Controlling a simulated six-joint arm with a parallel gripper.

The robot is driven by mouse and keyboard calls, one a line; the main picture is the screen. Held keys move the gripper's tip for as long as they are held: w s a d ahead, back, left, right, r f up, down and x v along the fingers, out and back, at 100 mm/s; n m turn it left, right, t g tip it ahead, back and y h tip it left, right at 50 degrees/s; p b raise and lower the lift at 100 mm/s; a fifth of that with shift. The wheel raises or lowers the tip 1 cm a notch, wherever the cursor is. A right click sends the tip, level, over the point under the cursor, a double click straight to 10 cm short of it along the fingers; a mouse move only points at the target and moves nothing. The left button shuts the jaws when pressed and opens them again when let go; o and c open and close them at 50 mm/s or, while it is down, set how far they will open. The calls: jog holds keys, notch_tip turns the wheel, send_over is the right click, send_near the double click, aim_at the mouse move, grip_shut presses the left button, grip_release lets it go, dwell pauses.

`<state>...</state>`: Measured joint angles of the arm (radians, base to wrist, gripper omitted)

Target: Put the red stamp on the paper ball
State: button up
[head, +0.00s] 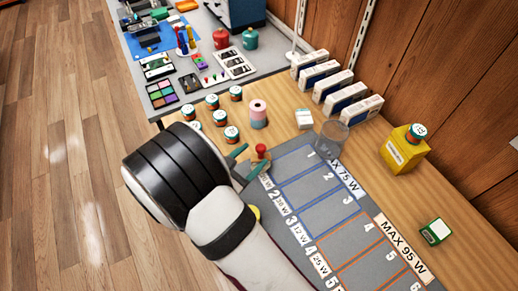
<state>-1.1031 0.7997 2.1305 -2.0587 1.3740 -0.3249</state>
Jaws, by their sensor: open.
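The red stamp (261,149) has a round red knob above a light wooden base. It stands upright near the top left corner of the grey grading mat (272,177). My gripper (249,161) is open, with its dark green fingers close to the stamp. One finger is left of the stamp and the other is at its lower side, partly covering its base. Whether a finger touches the stamp, I cannot tell. I cannot make out a paper ball in this view. My arm hides the lower left of the mat.
A clear cup (331,140) stands at the mat's top edge. Several small jars (232,134) stand left of the roll.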

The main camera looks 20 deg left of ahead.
jog(key=v, duration=0.7)
jog(key=s+d+r+m+g+h, duration=0.1)
jog(key=d+r+m+g+h, duration=0.3)
jog(key=d+m, duration=0.55)
jog(key=s+d+r+m+g+h, duration=0.15)
jog(key=d+m+g, duration=0.4)
jog(key=d, duration=0.65)
jog(key=s+d+r+m+g+y, duration=0.2)
jog(key=s+d+m+g, duration=0.2)
jog(key=s+m, duration=0.25)
jog(key=s+a+r+m+y, duration=0.1)
jog(key=s+a+m+y, duration=0.1)
jog(key=m, duration=0.4)
jog(key=s+a+r+m+y, duration=0.1)
jog(key=s+a+m+y, duration=0.1)
jog(key=s+m+y, duration=0.2)
jog(key=m+y, duration=0.3)
jog(key=shift+s, duration=0.35)
jog(key=shift+m, duration=0.25)
